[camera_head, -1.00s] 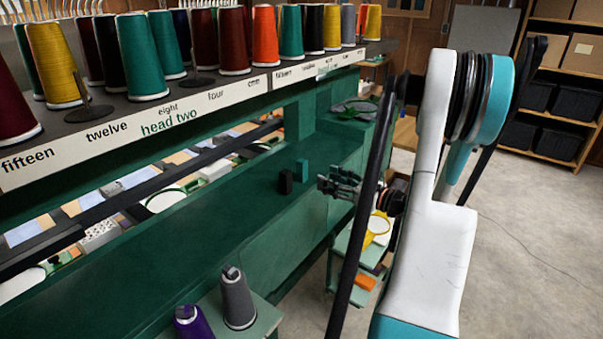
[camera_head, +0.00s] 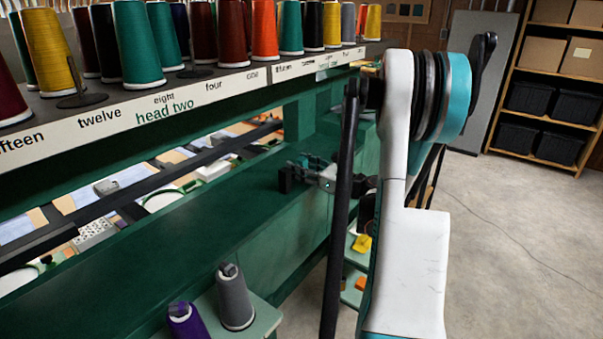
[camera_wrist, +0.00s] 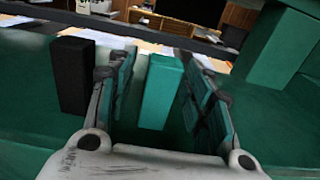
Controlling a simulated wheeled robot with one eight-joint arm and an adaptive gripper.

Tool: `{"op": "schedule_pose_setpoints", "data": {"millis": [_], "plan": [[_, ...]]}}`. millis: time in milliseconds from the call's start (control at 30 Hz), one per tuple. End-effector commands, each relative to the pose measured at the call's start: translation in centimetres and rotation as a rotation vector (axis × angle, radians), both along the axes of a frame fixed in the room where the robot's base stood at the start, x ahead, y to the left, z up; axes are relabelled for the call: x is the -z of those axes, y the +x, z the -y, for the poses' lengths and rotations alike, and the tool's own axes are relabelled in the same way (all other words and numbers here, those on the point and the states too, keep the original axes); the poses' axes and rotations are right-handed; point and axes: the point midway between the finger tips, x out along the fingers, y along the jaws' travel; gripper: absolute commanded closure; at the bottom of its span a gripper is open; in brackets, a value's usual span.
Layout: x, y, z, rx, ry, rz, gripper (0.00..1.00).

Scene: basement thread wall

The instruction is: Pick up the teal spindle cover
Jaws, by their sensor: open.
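The teal spindle cover is a small upright teal block (camera_wrist: 160,92) on the green ledge. In the wrist view it stands between the two fingers of my gripper (camera_wrist: 158,68), with a visible gap to the left finger and a narrower one to the right. My gripper is open and holds nothing. In the head view my gripper (camera_head: 306,173) is low over the ledge, and the cover is mostly hidden there behind its fingers. A similar black block (camera_wrist: 73,75) stands upright just outside the left finger; it also shows in the head view (camera_head: 285,178).
A green post (camera_wrist: 277,48) rises at the right in the wrist view. The rack (camera_head: 190,95) of thread cones runs above the ledge (camera_head: 200,220). Grey (camera_head: 235,298) and purple (camera_head: 186,320) spools stand on a small shelf in front. Open floor lies to the right.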

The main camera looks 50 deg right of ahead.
Motion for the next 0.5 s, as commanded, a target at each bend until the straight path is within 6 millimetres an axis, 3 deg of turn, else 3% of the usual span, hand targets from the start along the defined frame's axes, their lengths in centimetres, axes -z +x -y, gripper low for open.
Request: {"op": "schedule_pose_setpoints", "data": {"millis": [133,333,500], "plan": [[-0.07,-0.04,0.02,0.001,0.0,0.0,0.53],[-0.07,-0.06,0.03,0.0,0.0,0.0,0.89],[-0.06,-0.06,0.03,0.0,0.0,0.0,0.9]]}}
